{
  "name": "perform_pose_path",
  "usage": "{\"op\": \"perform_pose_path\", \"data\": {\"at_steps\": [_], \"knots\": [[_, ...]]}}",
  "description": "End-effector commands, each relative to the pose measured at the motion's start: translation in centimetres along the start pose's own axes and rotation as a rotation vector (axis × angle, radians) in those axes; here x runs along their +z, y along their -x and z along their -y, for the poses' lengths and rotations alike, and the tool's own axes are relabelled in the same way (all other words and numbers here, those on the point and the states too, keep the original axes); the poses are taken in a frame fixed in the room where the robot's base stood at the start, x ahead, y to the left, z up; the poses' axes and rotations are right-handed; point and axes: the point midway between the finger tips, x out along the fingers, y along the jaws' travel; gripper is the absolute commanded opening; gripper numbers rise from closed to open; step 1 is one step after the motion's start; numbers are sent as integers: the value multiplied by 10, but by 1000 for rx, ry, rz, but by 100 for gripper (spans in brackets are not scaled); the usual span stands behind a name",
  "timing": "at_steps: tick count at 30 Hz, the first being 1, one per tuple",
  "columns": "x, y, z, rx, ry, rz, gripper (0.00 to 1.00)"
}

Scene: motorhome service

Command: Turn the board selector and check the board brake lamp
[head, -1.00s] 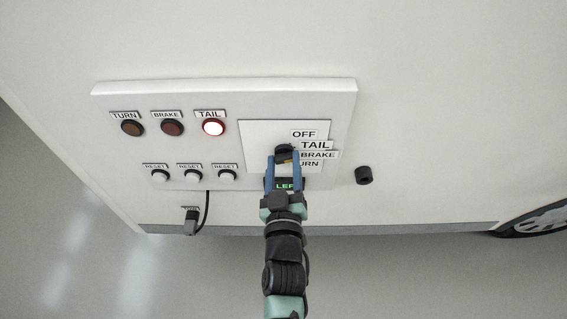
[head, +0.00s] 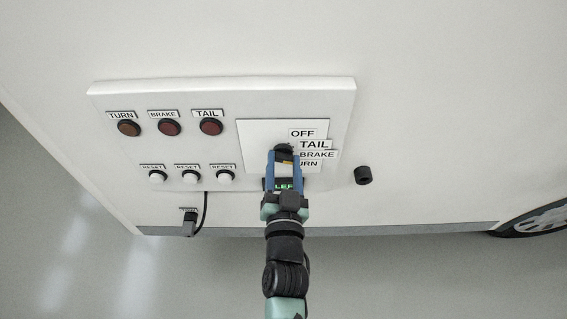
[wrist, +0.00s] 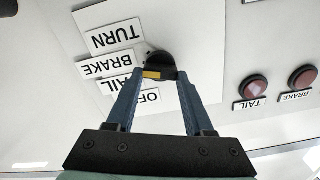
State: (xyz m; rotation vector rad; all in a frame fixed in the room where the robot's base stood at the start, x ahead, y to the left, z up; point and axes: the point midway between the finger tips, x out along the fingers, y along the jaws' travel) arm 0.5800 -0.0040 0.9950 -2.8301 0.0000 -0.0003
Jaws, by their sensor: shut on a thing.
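The board selector knob (head: 284,147) is black and round, on a white plate with OFF, TAIL, BRAKE and TURN labels at its right. My gripper (head: 284,158) is shut on the selector knob. The wrist view shows the knob (wrist: 160,60) upside down between the blue fingertips, with a yellow mark on it. Which label the mark points at is unclear. The brake lamp (head: 169,127) is dark red and unlit. The turn lamp (head: 129,128) and tail lamp (head: 211,126) are also dark.
Three white reset buttons (head: 190,176) sit below the lamps. A black plug with a cable (head: 189,223) hangs below the panel. A black round knob (head: 363,175) sticks out of the wall at the right. A wheel (head: 540,218) shows at the lower right.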

Motion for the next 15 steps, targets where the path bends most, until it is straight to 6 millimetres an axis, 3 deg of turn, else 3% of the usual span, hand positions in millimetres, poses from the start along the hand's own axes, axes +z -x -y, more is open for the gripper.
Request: {"op": "perform_pose_path", "data": {"at_steps": [15], "knots": [[1, 0, 0, 0, -39, 2, 0]]}}
